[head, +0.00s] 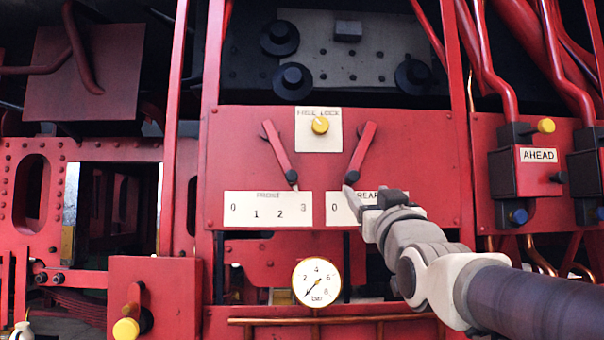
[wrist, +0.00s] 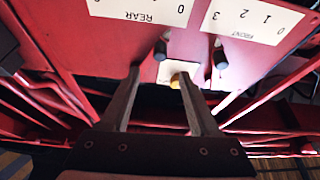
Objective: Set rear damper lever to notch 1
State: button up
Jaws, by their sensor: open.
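The rear damper lever (head: 361,153) is a red bar on the red panel, slanting down to the left. Its lower end is close to the 0 of the REAR scale (head: 335,208); my gripper hides the scale's other numbers in the head view. My gripper (head: 362,196) is open in front of this scale, near the lever's lower end. In the wrist view, which is upside down, the lever's dark handle (wrist: 160,49) shows between my spread fingers (wrist: 172,62), with no visible grip on it. The REAR scale (wrist: 140,8) is at the top edge.
The front damper lever (head: 280,155) stands close left, its lower end near 3 on the FRONT scale (head: 267,209). Its handle (wrist: 220,58) shows just beside my right finger. A yellow lock knob (head: 320,125) sits between the levers. A pressure gauge (head: 317,281) is below.

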aim_at(353, 178)
jog(key=p+x, duration=0.3)
jog(key=x, duration=0.8)
jog(key=shift+w, duration=0.15)
jog(key=c, duration=0.9)
grip_shut()
